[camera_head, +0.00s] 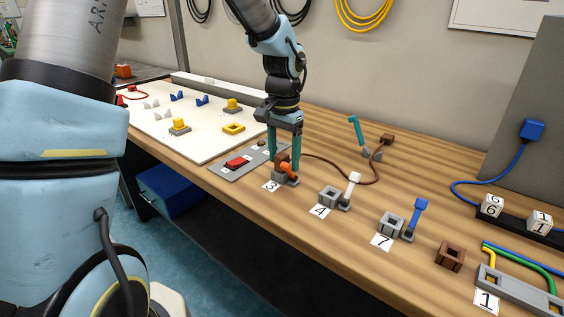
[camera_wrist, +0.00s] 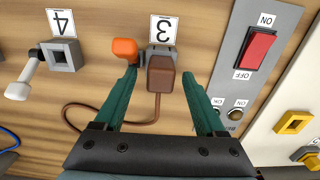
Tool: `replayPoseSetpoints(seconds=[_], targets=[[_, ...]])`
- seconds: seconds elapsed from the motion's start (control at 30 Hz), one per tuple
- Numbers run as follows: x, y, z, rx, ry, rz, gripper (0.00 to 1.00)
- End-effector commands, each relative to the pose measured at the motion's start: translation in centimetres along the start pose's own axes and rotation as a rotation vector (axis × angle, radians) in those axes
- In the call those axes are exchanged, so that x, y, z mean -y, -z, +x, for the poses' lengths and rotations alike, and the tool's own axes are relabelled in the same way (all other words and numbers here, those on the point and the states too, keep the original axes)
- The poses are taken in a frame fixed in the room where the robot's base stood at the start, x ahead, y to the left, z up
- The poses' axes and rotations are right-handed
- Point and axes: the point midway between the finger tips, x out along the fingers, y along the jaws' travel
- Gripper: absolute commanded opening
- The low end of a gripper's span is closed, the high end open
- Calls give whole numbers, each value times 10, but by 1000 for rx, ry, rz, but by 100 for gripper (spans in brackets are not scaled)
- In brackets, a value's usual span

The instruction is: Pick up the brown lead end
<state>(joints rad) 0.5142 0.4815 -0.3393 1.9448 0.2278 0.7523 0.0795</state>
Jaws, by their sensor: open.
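The brown lead end (camera_wrist: 160,76) is a brown block at the grey socket marked 3, close to its orange lever (camera_wrist: 124,48). Whether it is seated in that socket or just above it I cannot tell. Its brown cable (camera_wrist: 138,123) curls away over the wood. My gripper (camera_wrist: 159,84) is open, its two teal fingers on either side of the lead end, with gaps visible in the wrist view. In the head view my gripper (camera_head: 284,170) points down over socket 3, and the lead end (camera_head: 282,157) shows between the fingers.
A plate with a red switch (camera_head: 238,162) lies left of socket 3. Socket 4 (camera_head: 328,197) with a white lever and socket 7 (camera_head: 391,223) with a blue lever stand to the right. A brown block (camera_head: 387,139) at the cable's far end and a teal lever (camera_head: 356,131) stand behind.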

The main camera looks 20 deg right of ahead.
Motion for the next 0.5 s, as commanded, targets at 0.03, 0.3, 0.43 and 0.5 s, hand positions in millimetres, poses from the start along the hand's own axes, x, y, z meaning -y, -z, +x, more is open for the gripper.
replayPoseSetpoints(seconds=[0.03,0.3,0.43,0.5], targets=[[0,0,1,-1,0,0,72],[0,0,1,-1,1,0,61],[0,0,1,0,0,0,47],[0,0,1,0,0,0,39]])
